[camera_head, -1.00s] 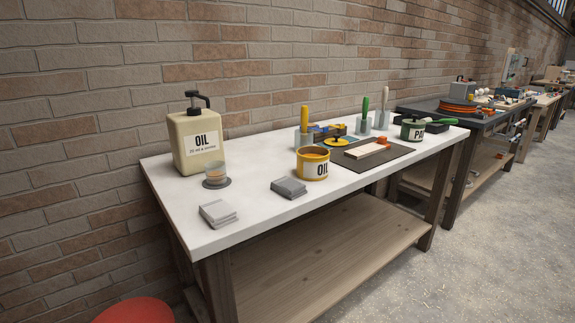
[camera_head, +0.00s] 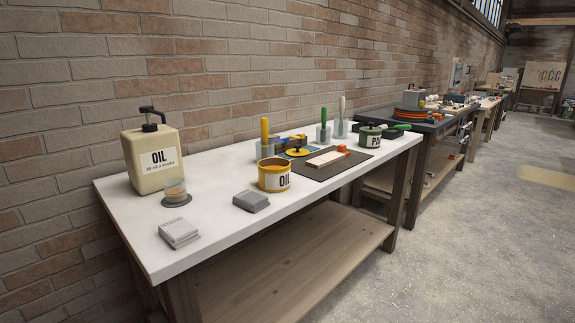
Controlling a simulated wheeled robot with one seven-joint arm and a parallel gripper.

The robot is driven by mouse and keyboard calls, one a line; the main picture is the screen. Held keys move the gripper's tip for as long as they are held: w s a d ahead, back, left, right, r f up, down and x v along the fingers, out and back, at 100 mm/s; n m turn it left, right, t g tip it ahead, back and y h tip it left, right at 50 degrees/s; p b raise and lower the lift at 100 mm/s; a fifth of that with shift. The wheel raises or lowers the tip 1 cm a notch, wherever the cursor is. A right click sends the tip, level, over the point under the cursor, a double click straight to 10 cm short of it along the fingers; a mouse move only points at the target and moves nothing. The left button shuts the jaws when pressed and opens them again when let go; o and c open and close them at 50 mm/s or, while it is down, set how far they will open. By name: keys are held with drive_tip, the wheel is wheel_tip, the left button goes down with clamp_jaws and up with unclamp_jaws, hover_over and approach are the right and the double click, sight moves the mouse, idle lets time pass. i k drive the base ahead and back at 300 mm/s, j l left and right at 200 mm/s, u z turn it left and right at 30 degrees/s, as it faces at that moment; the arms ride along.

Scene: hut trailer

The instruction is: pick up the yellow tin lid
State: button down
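The yellow tin lid (camera_head: 298,152) appears to be the round yellow disc with a dark knob-like thing on it, lying on the white-topped workbench (camera_head: 215,218) behind the yellow oil tin. The yellow oil tin (camera_head: 273,177) stands in front and to the left of it; its top looks open, with brown inside. The dark mat (camera_head: 322,170) with a wooden piece lies just right of the lid. My gripper is not in view.
A brick wall closes the back. The concrete floor (camera_head: 440,240) at right is clear.

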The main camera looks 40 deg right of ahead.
sight(296, 152)
drive_tip(key=i+l+u, duration=0.15)
drive_tip(key=l, duration=0.55)
drive_tip(key=i+l+u, duration=0.15)
drive_tip(key=l, duration=0.6)
drive_tip(key=i+l+u, duration=0.15)
drive_tip(key=l, duration=0.55)
drive_tip(key=i+l+u, duration=0.2)
drive_tip(key=l, duration=0.55)
drive_tip(key=k, duration=0.1)
